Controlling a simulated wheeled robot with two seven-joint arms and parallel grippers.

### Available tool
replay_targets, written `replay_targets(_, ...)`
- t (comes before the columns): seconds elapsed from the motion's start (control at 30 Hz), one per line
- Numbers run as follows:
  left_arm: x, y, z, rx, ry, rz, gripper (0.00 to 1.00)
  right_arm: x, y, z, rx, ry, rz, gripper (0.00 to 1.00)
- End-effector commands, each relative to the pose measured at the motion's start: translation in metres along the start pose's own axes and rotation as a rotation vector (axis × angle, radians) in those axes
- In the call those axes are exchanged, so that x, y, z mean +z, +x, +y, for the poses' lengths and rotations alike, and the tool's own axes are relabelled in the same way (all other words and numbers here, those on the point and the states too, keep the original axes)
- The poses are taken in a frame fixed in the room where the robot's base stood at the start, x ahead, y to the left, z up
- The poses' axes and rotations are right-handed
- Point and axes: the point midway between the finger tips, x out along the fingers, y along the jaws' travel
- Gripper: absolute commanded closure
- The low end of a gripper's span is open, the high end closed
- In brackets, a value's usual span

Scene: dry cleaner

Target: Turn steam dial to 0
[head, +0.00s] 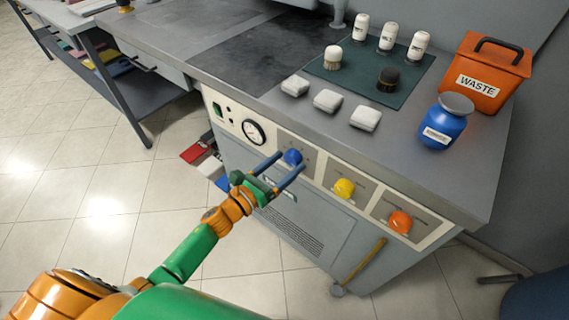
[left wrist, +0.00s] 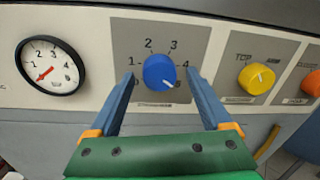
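The blue dial (head: 293,156) sits on the front panel of the grey workstation, below a scale of numbers. In the left wrist view the blue dial (left wrist: 158,70) has a white pointer mark toward the lower right, near the 5 end of the scale. Its label below is too small to read. My left gripper (head: 292,161) is open in front of the panel. In the left wrist view my left gripper (left wrist: 160,76) has one finger on each side of the dial, with a visible gap on both sides. My right gripper is not in view.
A round gauge (head: 254,131) is left of the blue dial; a yellow knob (head: 344,188) and an orange knob (head: 400,221) are to its right. Bottles, brushes, white pads, a blue jar (head: 440,128) and an orange waste bin (head: 490,78) stand on the counter above.

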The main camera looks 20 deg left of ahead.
Motion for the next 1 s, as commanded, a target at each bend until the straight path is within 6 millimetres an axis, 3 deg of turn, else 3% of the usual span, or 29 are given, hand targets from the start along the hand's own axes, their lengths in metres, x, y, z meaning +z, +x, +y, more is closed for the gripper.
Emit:
replay_targets(0.03, 0.000, 0.000, 0.000, 0.000, 0.000, 0.000, 0.32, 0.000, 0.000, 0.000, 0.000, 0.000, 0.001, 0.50)
replay_targets(0.2, 0.000, 0.000, 0.000, 0.000, -0.001, 0.000, 0.78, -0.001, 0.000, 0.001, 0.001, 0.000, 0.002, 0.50)
replay_targets(0.3, 0.000, 0.000, 0.000, 0.000, -0.001, 0.000, 1.00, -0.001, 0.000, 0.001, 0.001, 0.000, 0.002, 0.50)
replay_targets(0.67, -0.001, 0.000, 0.000, 0.000, -0.082, -0.006, 1.00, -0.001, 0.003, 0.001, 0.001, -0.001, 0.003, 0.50)
replay_targets(1.0, -0.003, 0.000, 0.001, -0.004, -0.363, -0.027, 1.00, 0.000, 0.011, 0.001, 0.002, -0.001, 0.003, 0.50)
